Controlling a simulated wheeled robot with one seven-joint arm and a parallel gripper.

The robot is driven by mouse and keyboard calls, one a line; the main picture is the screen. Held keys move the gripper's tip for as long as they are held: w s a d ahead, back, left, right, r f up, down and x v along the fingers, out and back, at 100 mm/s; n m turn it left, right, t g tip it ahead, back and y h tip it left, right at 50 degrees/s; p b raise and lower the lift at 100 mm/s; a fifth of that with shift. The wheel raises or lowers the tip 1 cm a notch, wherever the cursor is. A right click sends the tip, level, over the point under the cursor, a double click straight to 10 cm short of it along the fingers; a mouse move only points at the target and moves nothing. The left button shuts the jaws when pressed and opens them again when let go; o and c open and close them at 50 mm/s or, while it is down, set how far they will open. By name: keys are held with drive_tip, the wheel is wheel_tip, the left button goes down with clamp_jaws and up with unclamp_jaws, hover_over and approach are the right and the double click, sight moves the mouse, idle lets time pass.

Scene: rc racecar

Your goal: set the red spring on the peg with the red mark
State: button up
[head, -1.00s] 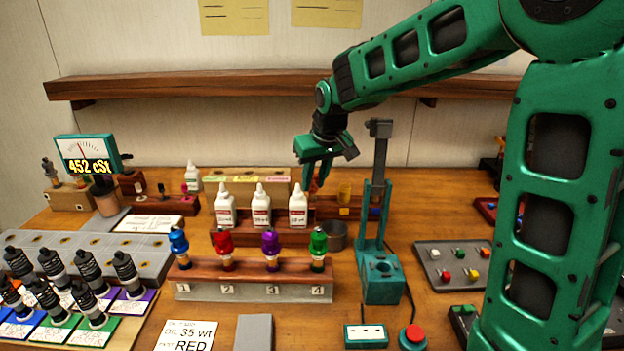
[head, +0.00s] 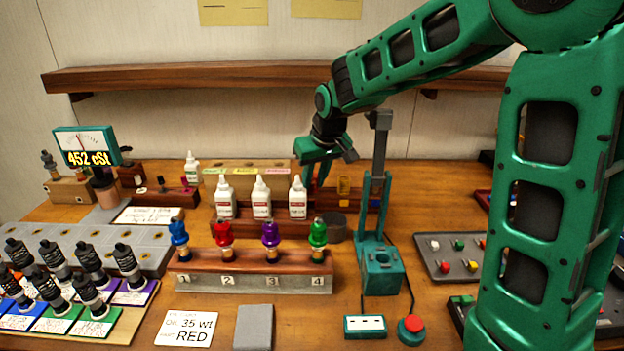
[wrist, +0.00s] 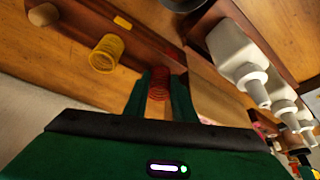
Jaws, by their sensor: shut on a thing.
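The red spring (wrist: 159,84) is between the two green fingers of my gripper (wrist: 160,90) in the wrist view, with the fingers shut on it.
Three white bottles (head: 262,198) stand close in front of my gripper. A green press with a tall column (head: 378,150) stands just to its right. A grey tray with small coloured pieces (head: 450,275) is farther right. A wooden shelf (head: 200,77) hangs behind.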

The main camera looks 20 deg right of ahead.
drive_tip(key=shift+f, duration=0.2)
drive_tip(key=o, duration=1.1)
drive_tip(key=v, duration=0.7)
drive_tip(key=shift+r, duration=0.15)
